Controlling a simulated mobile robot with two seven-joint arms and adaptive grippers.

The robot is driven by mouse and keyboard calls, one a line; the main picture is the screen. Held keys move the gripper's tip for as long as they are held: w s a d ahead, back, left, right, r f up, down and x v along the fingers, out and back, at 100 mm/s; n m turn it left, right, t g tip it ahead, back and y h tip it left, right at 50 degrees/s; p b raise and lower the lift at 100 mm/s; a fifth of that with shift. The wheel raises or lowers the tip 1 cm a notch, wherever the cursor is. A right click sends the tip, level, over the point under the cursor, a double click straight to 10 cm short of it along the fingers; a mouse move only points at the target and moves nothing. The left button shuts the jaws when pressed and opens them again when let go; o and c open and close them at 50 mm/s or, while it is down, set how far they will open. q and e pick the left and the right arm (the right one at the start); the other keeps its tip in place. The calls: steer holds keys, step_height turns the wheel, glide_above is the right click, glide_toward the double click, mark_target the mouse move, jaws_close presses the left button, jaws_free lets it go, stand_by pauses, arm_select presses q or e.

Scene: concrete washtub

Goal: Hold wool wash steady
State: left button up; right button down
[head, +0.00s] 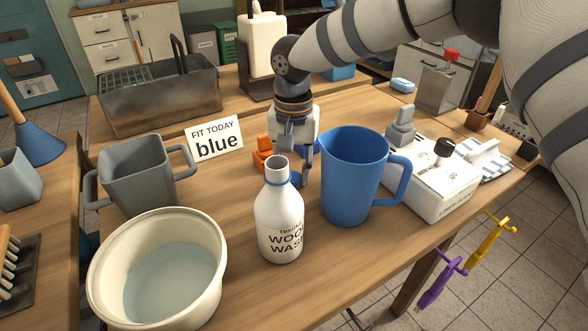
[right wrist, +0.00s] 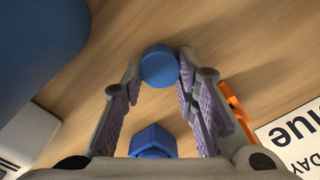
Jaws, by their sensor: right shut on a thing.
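The white wool wash bottle (head: 279,222) stands upright on the wooden table, its mouth open and uncapped. My right gripper (head: 302,176) points down just behind the bottle's neck, apart from the bottle as far as I can see. In the right wrist view its fingertips are shut on a round blue cap (right wrist: 160,66). The bottle hides part of the fingertips in the head view. My left gripper is not in view.
A blue jug (head: 352,180) stands close right of the bottle. A cream basin of water (head: 97,284) and grey jug (head: 140,184) are left. Behind are an orange object (head: 263,154) and a "FIT TODAY blue" card (head: 215,140). A white box (head: 432,190) stands right.

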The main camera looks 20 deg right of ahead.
steer(key=shift+f, duration=0.2)
steer(key=c, duration=1.2)
jaws_free()
steer(key=shift+c, duration=0.2)
